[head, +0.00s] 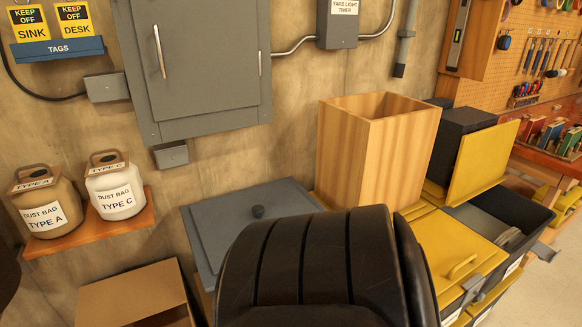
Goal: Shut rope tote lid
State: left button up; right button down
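The rope tote (533,216) is a dark open bin at the right, with a coil of grey rope (505,238) partly visible inside. Its yellow lid (486,163) appears to be the panel standing raised and tilted at the tote's back edge, against a dark box. The tote's lower front is partly hidden by the neighbouring bin. Neither of my grippers shows in the head view.
A yellow-lidded bin (447,247) with a handle stands left of the tote. A tall wooden box (372,148) stands behind it. A large black padded shape (310,272), like a chair back, blocks the lower middle. Floor (545,290) shows at lower right.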

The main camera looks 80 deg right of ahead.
aim_at(483, 155)
jog(key=k+z, duration=0.15)
jog(key=z, duration=0.25)
jog(key=k+z, duration=0.1)
jog(key=z, duration=0.35)
jog(key=k+l+z, duration=0.1)
jog(key=z, duration=0.3)
jog(key=k+l+z, duration=0.15)
jog(key=z, duration=0.3)
